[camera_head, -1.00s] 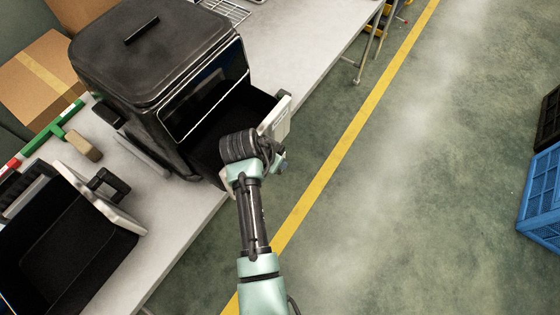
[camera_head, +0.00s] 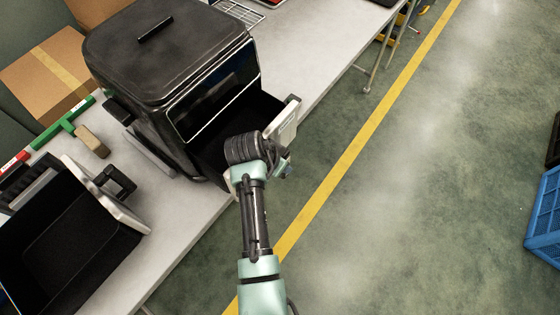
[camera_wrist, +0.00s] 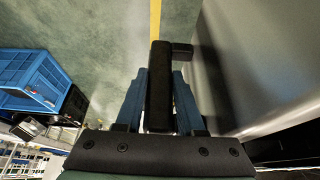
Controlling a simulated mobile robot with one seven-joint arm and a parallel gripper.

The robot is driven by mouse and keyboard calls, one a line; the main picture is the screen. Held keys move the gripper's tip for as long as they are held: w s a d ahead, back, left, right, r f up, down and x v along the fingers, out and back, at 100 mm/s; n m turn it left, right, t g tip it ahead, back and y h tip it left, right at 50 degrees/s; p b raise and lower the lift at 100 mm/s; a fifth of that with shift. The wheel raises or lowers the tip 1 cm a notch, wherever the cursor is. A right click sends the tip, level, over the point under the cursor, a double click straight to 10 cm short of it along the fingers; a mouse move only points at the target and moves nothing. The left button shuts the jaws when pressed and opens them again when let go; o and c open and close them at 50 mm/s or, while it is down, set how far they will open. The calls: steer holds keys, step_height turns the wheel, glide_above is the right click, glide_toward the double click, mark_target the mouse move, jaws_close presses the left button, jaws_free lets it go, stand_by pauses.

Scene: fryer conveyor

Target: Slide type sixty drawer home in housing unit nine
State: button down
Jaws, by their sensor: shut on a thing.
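The housing unit (camera_head: 150,60), a black fryer-like box with a dark glass front, stands on the pale table. A drawer with a black inside and a pale front panel (camera_head: 285,122) sticks well out of the housing's lower front opening. My gripper (camera_head: 277,165) is at the outer side of that panel, largely hidden by my wrist. In the wrist view, my gripper (camera_wrist: 159,90) is shut on the black drawer handle (camera_wrist: 159,65), with a finger on each side. No type or unit number is readable.
A second black drawer (camera_head: 123,215) with a pale front lies on the table at left. A cardboard box (camera_head: 42,75), a green bar (camera_head: 62,125) and a tan block (camera_head: 92,142) are behind it. A blue crate (camera_head: 546,215) stands on the floor at right; the floor between is clear.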

steer(key=shift+w+r, duration=0.1)
steer(key=shift+w+a+b, duration=1.15)
steer(key=shift+a+b, duration=0.15)
steer(key=shift+a, duration=0.45)
steer(key=shift+w+a+b, duration=1.1)
steer(key=shift+a+b, duration=0.25)
steer(key=shift+a, duration=0.35)
steer(key=shift+w+a+b, duration=1.15)
steer(key=shift+a+b, duration=0.15)
steer(key=shift+a, duration=0.45)
steer(key=shift+d, duration=0.15)
steer(key=shift+c, duration=2.2)
jaws_free()
steer(key=shift+s, duration=0.1)
steer(key=shift+s+f, duration=0.1)
steer(key=shift+f, duration=0.15)
steer(key=v, duration=1.3)
steer(key=shift+r+b, duration=0.15)
steer(key=shift+b, duration=0.25)
